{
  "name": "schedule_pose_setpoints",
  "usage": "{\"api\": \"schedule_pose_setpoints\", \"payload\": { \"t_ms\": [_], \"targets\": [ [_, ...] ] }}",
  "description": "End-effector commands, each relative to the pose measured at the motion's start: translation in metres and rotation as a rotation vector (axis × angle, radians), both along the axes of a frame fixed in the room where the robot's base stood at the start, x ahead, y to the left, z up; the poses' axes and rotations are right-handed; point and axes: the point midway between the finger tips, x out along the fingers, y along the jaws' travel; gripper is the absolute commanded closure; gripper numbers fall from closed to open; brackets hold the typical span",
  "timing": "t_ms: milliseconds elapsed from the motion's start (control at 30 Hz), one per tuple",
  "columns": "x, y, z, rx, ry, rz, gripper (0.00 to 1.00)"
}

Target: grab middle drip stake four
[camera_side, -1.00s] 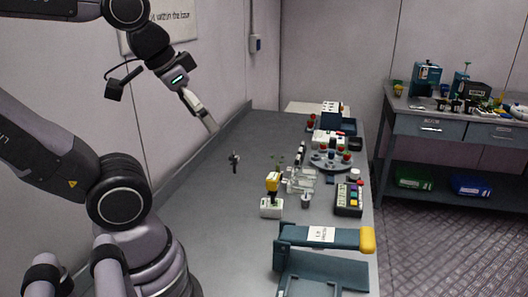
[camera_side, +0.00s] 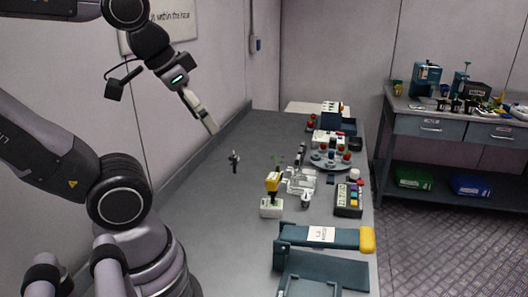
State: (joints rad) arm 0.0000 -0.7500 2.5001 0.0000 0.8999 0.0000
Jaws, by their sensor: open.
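My gripper (camera_side: 212,127) is open and empty. It hangs high over the far left part of the grey bench, near the wall, pointing down and to the right. It is well apart from everything on the bench. A row of small dark upright pieces (camera_side: 299,155) stands mid-bench behind a clear rack (camera_side: 300,181); these may be the drip stakes, but they are too small to tell apart or number. A small dark upright piece (camera_side: 234,161) stands alone to the left of them. I cannot tell which one is middle stake four.
A yellow-topped device on a white block (camera_side: 271,208), a small grey cup (camera_side: 306,200) and a dark box of coloured blocks (camera_side: 348,200) stand mid-bench. A round tray (camera_side: 324,165) is behind. A blue-grey press with a yellow end (camera_side: 367,240) fills the front. The bench's left side is mostly clear.

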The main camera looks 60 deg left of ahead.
Motion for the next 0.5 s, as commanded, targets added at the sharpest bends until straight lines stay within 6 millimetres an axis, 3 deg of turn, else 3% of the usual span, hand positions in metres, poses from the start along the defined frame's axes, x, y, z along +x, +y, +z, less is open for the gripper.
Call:
{"api": "schedule_pose_setpoints", "payload": {
  "t_ms": [300, 367, 500],
  "targets": [
    [0.006, 0.002, 0.000, 0.003, -0.004, 0.011, 0.28],
    [0.017, 0.007, 0.000, 0.010, -0.013, 0.029, 0.28],
    [0.072, 0.035, -0.006, 0.045, -0.065, 0.114, 0.28]
  ]
}}
